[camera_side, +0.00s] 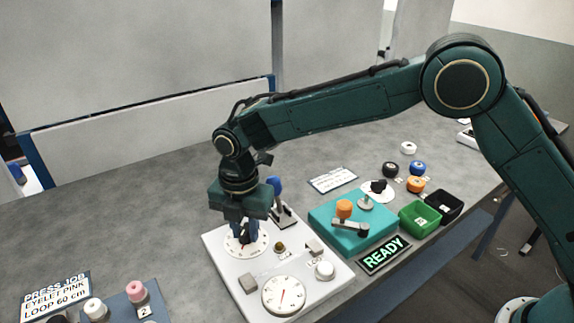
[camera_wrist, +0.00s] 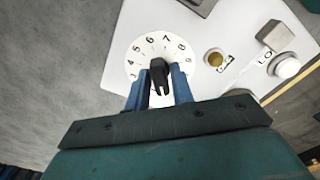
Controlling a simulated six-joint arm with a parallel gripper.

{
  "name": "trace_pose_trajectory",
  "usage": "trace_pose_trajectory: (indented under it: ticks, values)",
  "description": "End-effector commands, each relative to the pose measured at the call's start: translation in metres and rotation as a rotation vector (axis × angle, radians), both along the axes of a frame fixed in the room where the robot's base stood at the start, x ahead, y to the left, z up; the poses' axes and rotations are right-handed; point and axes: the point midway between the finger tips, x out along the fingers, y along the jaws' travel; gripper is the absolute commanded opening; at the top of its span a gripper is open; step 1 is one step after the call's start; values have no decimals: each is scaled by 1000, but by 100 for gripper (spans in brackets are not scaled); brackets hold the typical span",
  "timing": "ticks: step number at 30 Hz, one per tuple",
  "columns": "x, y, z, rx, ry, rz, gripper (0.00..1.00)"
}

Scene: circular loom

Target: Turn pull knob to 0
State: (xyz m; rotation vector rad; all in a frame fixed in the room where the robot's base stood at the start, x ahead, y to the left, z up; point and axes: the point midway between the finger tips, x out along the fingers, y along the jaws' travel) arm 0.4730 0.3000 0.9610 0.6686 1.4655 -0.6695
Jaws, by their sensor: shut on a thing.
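A black knob (camera_wrist: 158,76) stands at the centre of a round white numbered dial (camera_wrist: 140,55) in the wrist view. Digits from about 3 to 8 show along the dial's upper side; the lower side is hidden by my gripper. My gripper (camera_wrist: 161,88) is shut on the knob, one blue finger on each side. In the side view my gripper (camera_side: 243,231) points down over the dial (camera_side: 238,248) at the back left of the white panel (camera_side: 222,268); its fingers hide the knob there. I cannot tell which number the knob points to.
A teal box (camera_side: 377,246) and a READY sign (camera_side: 384,256) stand to the right.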

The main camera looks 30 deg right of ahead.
Motion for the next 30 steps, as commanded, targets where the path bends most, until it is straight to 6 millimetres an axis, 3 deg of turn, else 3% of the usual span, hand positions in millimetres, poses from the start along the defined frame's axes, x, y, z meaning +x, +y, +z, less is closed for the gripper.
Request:
trace_pose_trajectory:
  ticks: [6,7,9,20,30]
  values:
    - [1,1,2,3,-3,68,0]
    - [0,1,2,3,-3,70,25]
    - [0,1,2,3,-3,68,36]
    - [0,0,4,1,-1,65,36]
    - [1,1,35,2,-4,65,36]
